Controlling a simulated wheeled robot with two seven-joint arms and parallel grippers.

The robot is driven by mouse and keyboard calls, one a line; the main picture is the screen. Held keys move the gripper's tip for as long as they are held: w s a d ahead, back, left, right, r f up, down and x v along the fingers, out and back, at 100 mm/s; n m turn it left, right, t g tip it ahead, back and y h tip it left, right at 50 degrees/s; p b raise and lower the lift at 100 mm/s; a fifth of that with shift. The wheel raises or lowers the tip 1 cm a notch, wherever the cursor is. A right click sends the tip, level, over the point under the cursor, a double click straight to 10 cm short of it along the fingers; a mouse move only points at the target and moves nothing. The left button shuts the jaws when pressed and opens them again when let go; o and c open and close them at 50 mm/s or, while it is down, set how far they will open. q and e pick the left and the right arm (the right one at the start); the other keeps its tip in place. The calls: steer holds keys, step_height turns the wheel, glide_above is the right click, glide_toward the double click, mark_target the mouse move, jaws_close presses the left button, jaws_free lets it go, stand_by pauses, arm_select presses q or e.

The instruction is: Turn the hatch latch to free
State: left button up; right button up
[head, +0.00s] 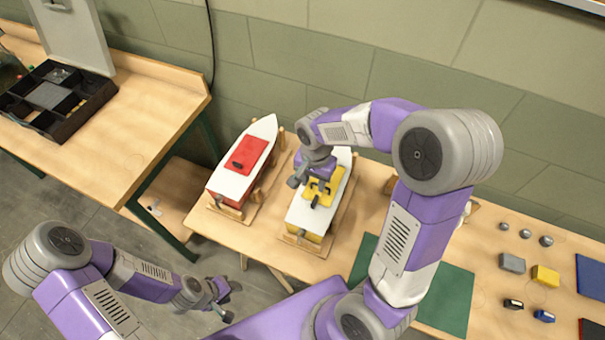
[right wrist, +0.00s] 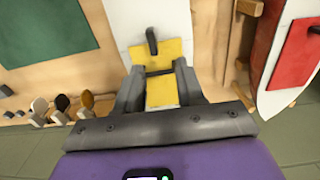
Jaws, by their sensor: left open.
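A white boat with yellow sides (head: 305,222) stands on the table and carries a yellow hatch (head: 325,188). A dark latch lever (head: 315,201) sits on the hatch; it also shows in the right wrist view (right wrist: 152,42), lying roughly along the boat's length. My right gripper (head: 309,184) is over the hatch, partly covering it. In the right wrist view its fingers (right wrist: 158,70) are apart with yellow hatch visible between them, and the latch is beyond the fingertips, not between them. My left gripper (head: 222,297) is open and empty, low at the left, away from the boats.
A second white boat with a red hatch (head: 248,158) stands just left. A green mat (head: 455,295), small blocks and metal balls are on the table at right. A black compartment tray (head: 75,120) is on the left table. A wall rises behind.

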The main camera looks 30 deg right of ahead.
mark_target(315, 199)
steer(key=shift+s+f, duration=0.85)
steer(key=shift+f, duration=0.2)
step_height(315, 199, down, 4)
steer(key=shift+w+r+b, duration=0.1)
steer(key=shift+w+b, duration=0.05)
steer(key=shift+b, duration=0.4)
steer(key=shift+f, duration=0.55)
jaws_close()
